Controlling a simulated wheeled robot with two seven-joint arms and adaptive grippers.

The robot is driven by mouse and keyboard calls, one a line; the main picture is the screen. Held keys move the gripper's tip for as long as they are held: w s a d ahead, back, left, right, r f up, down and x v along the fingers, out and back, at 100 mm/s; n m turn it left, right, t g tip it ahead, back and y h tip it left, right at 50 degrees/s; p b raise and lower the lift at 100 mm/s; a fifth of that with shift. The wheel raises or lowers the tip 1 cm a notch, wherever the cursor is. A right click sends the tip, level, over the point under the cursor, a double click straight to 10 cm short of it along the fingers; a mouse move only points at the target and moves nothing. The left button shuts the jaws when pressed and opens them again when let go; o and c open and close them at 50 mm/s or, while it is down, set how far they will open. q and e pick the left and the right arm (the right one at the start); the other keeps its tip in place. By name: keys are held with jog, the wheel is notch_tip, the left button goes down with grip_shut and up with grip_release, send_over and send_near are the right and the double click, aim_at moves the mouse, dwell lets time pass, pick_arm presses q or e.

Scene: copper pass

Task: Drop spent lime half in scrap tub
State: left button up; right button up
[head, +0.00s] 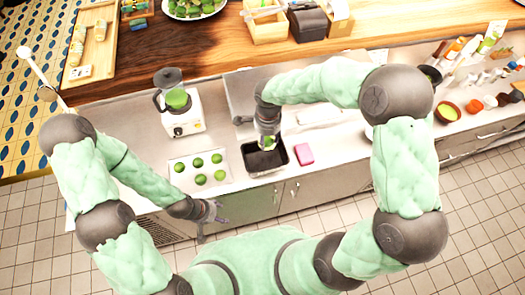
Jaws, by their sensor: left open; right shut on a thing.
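The black scrap tub (268,171) stands on the counter near its front edge, left of a pink sponge (304,153). My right gripper (267,143) points down over the tub and is shut on a small green thing, seemingly the lime half (270,143). The fingers and wrist hide most of it, and its height above the tub floor is hard to tell. The tub's inside looks dark. My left gripper (213,212) is open and empty, low in front of the counter edge, left of the tub.
A white tray (177,185) with several green limes lies left of the tub. A blender (184,123) with green contents stands behind the tray. Bowls and bottles (447,111) stand at the right. A raised wooden counter (190,45) runs along the back.

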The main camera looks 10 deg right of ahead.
jog(key=shift+s+f, duration=0.35)
jog(key=shift+f, duration=0.1)
notch_tip(320, 180, down, 5)
jog(key=shift+w+r+b, duration=0.1)
jog(key=shift+b, duration=1.1)
jog(key=o, duration=0.8)
notch_tip(320, 180, up, 12)
